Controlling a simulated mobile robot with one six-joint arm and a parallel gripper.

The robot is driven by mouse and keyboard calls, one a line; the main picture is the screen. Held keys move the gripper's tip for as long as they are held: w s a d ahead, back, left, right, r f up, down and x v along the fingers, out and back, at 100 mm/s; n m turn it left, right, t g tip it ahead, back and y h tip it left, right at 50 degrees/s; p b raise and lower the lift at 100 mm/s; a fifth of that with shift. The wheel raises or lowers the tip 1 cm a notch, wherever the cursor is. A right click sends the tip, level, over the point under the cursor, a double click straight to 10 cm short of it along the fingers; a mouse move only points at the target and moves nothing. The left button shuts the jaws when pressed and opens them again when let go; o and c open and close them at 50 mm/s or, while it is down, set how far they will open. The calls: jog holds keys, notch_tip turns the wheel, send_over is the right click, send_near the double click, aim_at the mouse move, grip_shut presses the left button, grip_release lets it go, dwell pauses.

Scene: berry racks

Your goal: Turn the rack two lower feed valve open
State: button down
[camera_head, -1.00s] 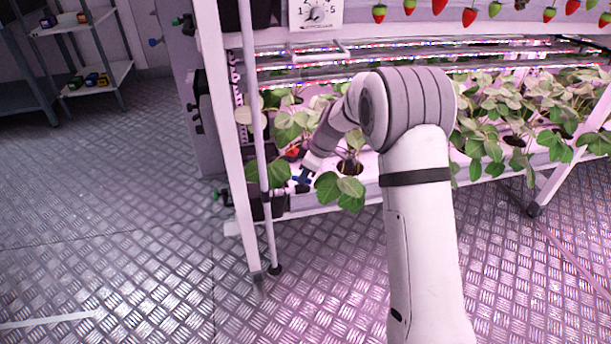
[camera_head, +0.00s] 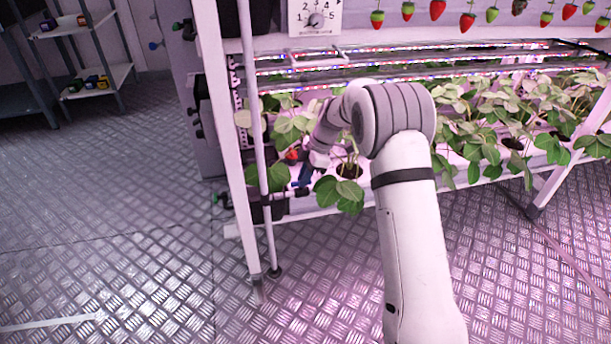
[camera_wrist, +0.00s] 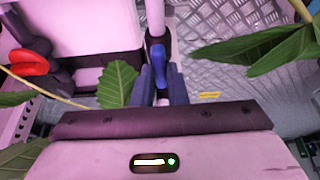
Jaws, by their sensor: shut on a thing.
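The lower feed valve shows a blue lever (camera_wrist: 160,62) in the wrist view, beside a black fitting on a white pipe (camera_wrist: 155,14). My gripper (camera_wrist: 161,78) has its dark blue fingers on both sides of the lever, shut on it. In the head view my gripper (camera_head: 305,176) is low at the rack's left end, by the valve's dark fitting (camera_head: 298,191). Leaves and my wrist partly hide it there. The lever's exact angle to the pipe is hard to tell.
A red knob (camera_wrist: 28,62) sits left of my gripper in the wrist view. Strawberry leaves (camera_head: 345,192) hang close to my wrist. A white rack post (camera_head: 226,130) and thin pole stand to the left. Metal floor (camera_head: 120,220) is clear beyond them.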

jog(key=shift+w+d, duration=0.15)
jog(key=shift+d, duration=0.1)
jog(key=c, duration=1.4)
grip_release()
jog(key=shift+a, duration=0.15)
jog(key=shift+c, duration=0.2)
jog(key=shift+r+p, duration=0.35)
jog(key=p+v, duration=0.2)
jog(key=shift+r, duration=0.3)
jog(key=w+d+p, duration=0.3)
jog(key=d, duration=0.9)
jog(key=shift+w+f, duration=0.2)
